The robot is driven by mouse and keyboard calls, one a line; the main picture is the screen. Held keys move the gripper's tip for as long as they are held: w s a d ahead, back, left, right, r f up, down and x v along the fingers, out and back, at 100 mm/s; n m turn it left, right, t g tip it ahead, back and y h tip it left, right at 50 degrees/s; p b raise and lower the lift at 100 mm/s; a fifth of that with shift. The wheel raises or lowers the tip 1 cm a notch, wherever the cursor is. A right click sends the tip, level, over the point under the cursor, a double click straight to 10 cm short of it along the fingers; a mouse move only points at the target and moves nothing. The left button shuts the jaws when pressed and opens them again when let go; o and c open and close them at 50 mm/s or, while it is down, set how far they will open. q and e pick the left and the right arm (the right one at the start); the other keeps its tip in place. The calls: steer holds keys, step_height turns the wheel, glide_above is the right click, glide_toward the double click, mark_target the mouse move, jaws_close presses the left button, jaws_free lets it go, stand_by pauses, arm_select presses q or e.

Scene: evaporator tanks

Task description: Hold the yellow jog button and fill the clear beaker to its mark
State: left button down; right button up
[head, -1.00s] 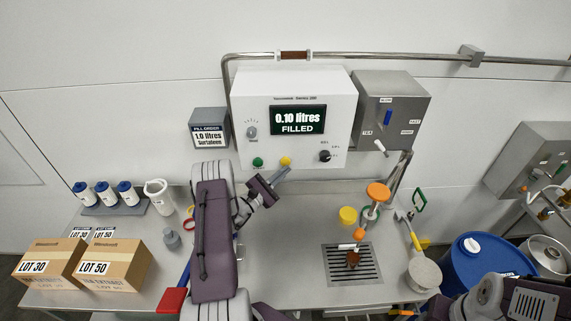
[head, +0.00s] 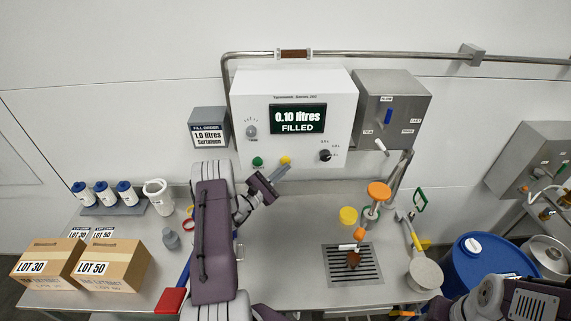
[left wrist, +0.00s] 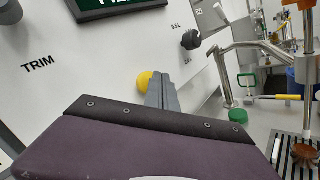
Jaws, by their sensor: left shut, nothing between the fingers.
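The yellow jog button (head: 286,160) is on the lower front of the white control box (head: 300,88). My left gripper (head: 284,169) is shut and empty, its fingertips at the button. In the left wrist view the closed fingers (left wrist: 160,92) overlap the right side of the yellow button (left wrist: 144,82); whether they press it I cannot tell. The display (head: 298,120) reads 0.10 litres filled. The fill order sign (head: 209,133) reads 1.0 litres. I cannot make out the clear beaker or its mark clearly. My right gripper's fingers are not in view.
A green button (head: 257,162) and black knob (head: 325,156) flank the yellow one. A drain grate (head: 340,282) with a brown object (head: 353,260) lies in the bench. Boxes (head: 115,266) and blue-capped bottles (head: 104,193) stand left; a blue drum (head: 482,261) stands right.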

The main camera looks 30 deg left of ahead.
arm_select(q)
steer(key=shift+w+a+b, duration=0.3)
steer(key=shift+w+b, duration=0.15)
steer(key=shift+b, duration=0.1)
stand_by(0.5)
stand_by(0.4)
steer(key=shift+s+d+p, duration=0.35)
steer(key=shift+s+d, duration=0.2)
steer(key=shift+s, duration=0.3)
steer(key=s+d, duration=0.1)
steer(key=s+p, duration=0.1)
steer(key=s+d, duration=0.1)
steer(key=s, duration=0.1)
steer(key=shift+s+d+p, duration=0.1)
steer(key=shift+d+p, duration=0.2)
stand_by(0.8)
